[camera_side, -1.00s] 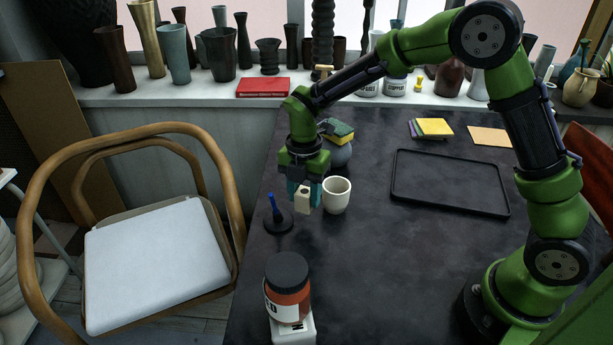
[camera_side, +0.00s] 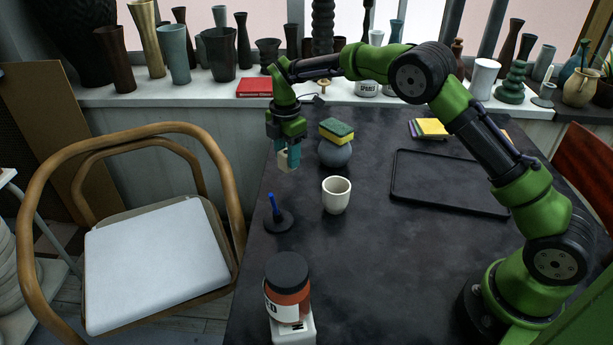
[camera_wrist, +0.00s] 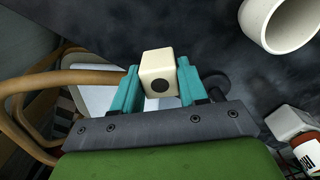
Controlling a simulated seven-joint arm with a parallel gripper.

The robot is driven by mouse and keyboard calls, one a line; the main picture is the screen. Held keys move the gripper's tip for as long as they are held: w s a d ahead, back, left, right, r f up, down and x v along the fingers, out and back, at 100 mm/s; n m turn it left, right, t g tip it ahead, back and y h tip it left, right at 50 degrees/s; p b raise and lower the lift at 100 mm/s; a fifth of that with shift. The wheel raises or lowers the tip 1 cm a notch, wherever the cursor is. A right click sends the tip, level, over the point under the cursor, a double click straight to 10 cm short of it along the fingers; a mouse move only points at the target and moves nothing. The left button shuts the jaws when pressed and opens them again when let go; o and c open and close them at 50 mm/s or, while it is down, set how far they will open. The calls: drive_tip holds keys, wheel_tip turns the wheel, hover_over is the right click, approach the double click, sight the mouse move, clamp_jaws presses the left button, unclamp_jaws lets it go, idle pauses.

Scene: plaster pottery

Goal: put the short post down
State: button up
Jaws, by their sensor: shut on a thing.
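The short post (camera_side: 284,161) is a cream block with a dark round spot on one face, which shows in the wrist view (camera_wrist: 158,66). My gripper (camera_side: 287,154) is shut on it, with a teal finger on each side of the post in the wrist view (camera_wrist: 158,80). In the side view, my gripper holds the post above the far left part of the dark table (camera_side: 370,270), left of the grey round vase. I cannot tell the exact gap between the post and the table.
A white cup (camera_side: 336,196) stands to the right and nearer. A grey vase (camera_side: 335,153) carries a green and yellow sponge (camera_side: 337,130). A black stand with a blue peg (camera_side: 277,220) and a red-brown jar (camera_side: 288,287) stand nearer. A black tray (camera_side: 450,210) lies to the right.

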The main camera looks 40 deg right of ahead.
sight(288, 170)
drive_tip(key=shift+f, duration=2.5)
drive_tip(key=shift+f, duration=0.2)
drive_tip(key=o, duration=1.1)
